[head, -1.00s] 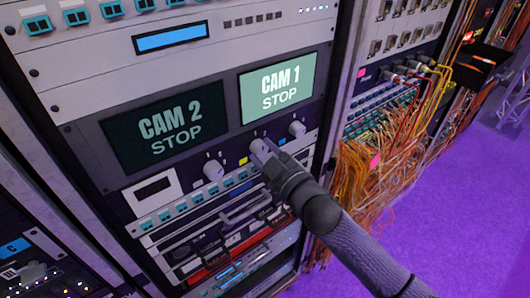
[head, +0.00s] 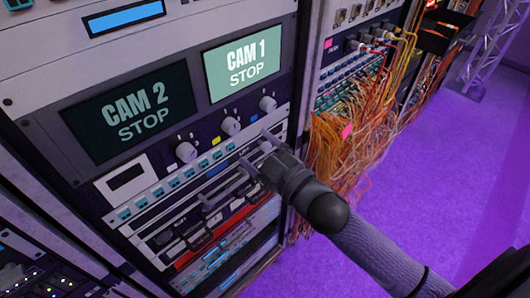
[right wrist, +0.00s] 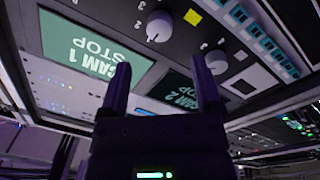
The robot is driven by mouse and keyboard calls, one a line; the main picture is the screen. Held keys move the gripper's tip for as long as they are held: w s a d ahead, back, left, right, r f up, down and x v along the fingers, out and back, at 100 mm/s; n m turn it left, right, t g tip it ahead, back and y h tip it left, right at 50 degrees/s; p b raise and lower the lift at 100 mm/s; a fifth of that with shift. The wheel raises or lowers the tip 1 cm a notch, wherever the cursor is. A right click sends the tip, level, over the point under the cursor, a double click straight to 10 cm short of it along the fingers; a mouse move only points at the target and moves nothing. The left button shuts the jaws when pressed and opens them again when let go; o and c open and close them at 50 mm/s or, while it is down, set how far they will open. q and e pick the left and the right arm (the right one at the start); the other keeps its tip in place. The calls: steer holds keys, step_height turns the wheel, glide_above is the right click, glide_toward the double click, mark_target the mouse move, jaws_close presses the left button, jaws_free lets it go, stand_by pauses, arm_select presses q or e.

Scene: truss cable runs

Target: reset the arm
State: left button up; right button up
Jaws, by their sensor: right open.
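My right gripper (head: 256,149) is open and empty, in front of the rack just below the row of knobs. Its two dark fingers stand apart in the right wrist view (right wrist: 160,63), with nothing between their tips but the panel beyond. The three white knobs are the left knob (head: 186,152), the middle knob (head: 231,126) and the right knob (head: 267,103); the gripper is apart from all of them. Above them, the lit CAM 1 screen (head: 243,63) and the darker CAM 2 screen (head: 130,117) both read STOP. My left gripper is not in view.
Orange cables (head: 345,150) hang in a dense bunch from the neighbouring rack, right of my arm. Red and yellow cables plug in above them. Purple floor (head: 430,150) is open on the right, with a metal truss (head: 490,45) at the back.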

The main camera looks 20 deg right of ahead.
steer(key=shift+v, duration=1.55)
